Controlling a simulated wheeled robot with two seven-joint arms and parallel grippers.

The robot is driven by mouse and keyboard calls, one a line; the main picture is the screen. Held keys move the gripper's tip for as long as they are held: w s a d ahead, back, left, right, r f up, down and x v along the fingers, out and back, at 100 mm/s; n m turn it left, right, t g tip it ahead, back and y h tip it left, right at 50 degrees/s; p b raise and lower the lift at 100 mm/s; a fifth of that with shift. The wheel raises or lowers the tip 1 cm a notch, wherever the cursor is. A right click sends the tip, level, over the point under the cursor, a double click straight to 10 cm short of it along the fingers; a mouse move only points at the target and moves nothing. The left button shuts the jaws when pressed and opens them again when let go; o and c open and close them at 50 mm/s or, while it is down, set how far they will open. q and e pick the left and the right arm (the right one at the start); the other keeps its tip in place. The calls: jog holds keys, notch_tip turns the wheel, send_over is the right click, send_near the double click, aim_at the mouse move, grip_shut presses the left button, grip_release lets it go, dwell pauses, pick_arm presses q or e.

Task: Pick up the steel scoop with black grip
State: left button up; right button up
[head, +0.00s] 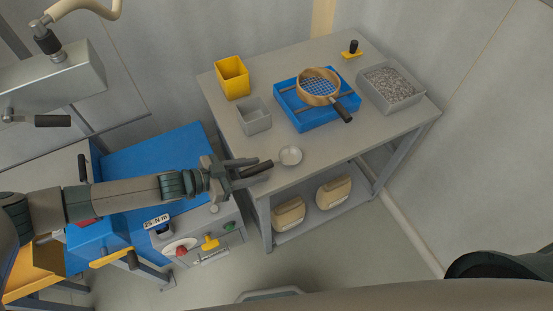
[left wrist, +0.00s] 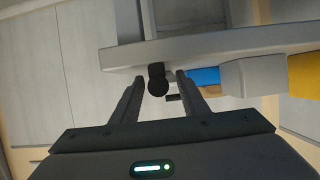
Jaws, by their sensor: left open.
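The steel scoop lies at the front left edge of the grey table, its round pale bowl (head: 290,155) on the top. Its black grip (head: 258,169) points left past the edge towards my left gripper (head: 250,170). In the left wrist view the rounded end of the black grip (left wrist: 157,82) shows between the two fingers of my open left gripper (left wrist: 160,78). The fingers stand on either side of it with gaps, not closed on it. My right gripper is not in view.
The grey table (head: 335,145) bears a yellow bin (head: 232,69), a grey bin (head: 250,108), a blue tray (head: 325,121) with a wooden sieve (head: 300,88), and a tray of grey pellets (head: 390,84). Two sacks lie on its lower shelf. A control panel (head: 213,246) stands below my left arm.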

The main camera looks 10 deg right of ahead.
pick_arm(q)
jog(key=shift+c, duration=0.5)
grip_shut()
jog(key=shift+r, duration=0.1)
jog(key=shift+r+b, duration=0.35)
jog(key=shift+r, duration=0.2)
jog(key=r, duration=0.1)
jog(key=r+b, duration=0.1)
jog(key=r, duration=0.1)
jog(key=shift+s, duration=0.3)
jog(key=s+r+b, duration=0.2)
jog(key=s+r, duration=0.4)
jog(key=s, duration=0.5)
jog(key=shift+r, duration=0.35)
jog(key=shift+w, duration=0.15)
